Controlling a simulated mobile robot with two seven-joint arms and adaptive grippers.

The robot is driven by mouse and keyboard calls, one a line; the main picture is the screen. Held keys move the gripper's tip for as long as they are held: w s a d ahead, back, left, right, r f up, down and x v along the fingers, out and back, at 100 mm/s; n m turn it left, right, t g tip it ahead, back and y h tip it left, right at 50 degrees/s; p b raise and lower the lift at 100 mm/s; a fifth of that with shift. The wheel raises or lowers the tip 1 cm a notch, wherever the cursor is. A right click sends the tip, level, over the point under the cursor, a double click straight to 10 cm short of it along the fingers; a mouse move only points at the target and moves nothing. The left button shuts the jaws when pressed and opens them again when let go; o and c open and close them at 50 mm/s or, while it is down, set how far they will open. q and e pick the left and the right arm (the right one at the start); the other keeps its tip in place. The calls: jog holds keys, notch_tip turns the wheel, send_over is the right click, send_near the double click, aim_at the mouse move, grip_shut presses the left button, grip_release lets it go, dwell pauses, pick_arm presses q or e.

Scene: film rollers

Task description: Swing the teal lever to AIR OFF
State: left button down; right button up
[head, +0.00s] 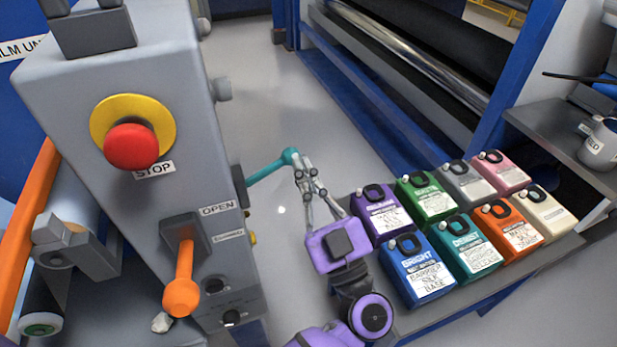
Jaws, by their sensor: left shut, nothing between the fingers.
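The teal lever (268,170) sticks out from the right side of the grey control cabinet (160,75). It points right and slightly up to its round knob (290,156). My left gripper (303,174), purple with thin grey fingers, is shut with nothing between the fingers. Its fingertips are right at the knob's lower right side; I cannot tell whether they touch it. No AIR OFF marking is readable, and the lever's pivot side of the cabinet is mostly turned away. My right gripper is not in view.
The cabinet front has a red stop button (131,146) on a yellow ring and an orange lever (181,280) beside an OPEN label (217,209). Several coloured jugs stand on a dark shelf (455,308) at right. A blue-framed roller machine (400,130) stands behind. Floor between is clear.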

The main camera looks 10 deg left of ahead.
aim_at(274, 166)
pick_arm(q)
jog(key=p+x, duration=0.1)
jog(key=x, duration=0.5)
jog(key=f, duration=0.2)
jog(key=w+f, duration=0.1)
jog(key=f, duration=0.1)
jog(key=shift+w+d, duration=0.1)
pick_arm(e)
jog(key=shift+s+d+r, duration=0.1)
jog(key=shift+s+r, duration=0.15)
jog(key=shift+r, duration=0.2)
pick_arm(q)
jog(key=shift+r, duration=0.1)
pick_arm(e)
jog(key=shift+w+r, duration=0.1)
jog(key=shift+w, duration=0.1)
